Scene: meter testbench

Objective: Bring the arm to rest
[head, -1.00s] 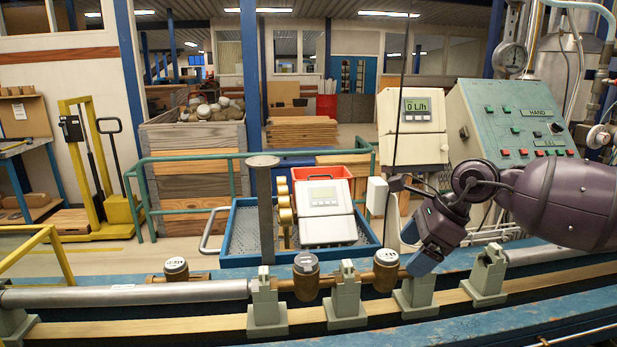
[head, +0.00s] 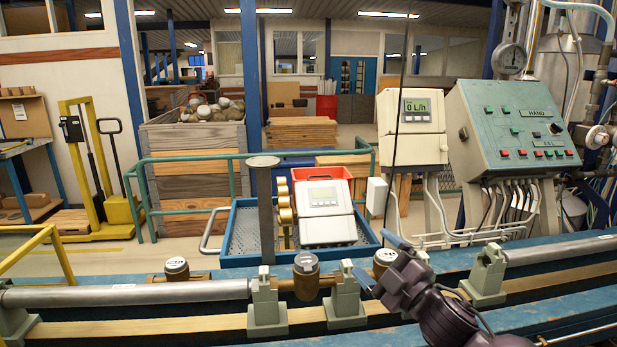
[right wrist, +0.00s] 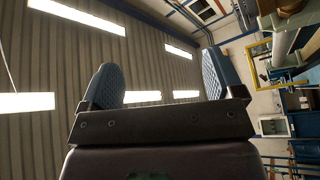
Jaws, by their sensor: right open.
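My right arm comes in from the bottom right of the head view. Its gripper (head: 380,262) is over the front of the bench, by the right-hand brass meter (head: 384,261), and partly covers it. Its two blue fingers stand apart with nothing between them. In the right wrist view the open gripper (right wrist: 160,90) points up toward the ceiling, with its two blue padded fingers wide apart and empty. My left arm and gripper do not show in either view.
The blue bench carries a grey pipe (head: 130,293), grey-green clamps (head: 267,305) and a middle brass meter (head: 306,277). Behind it are a blue tray (head: 228,261), a white display box (head: 326,214) and a green control panel (head: 515,130). A vertical post (head: 265,215) stands beside the display box.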

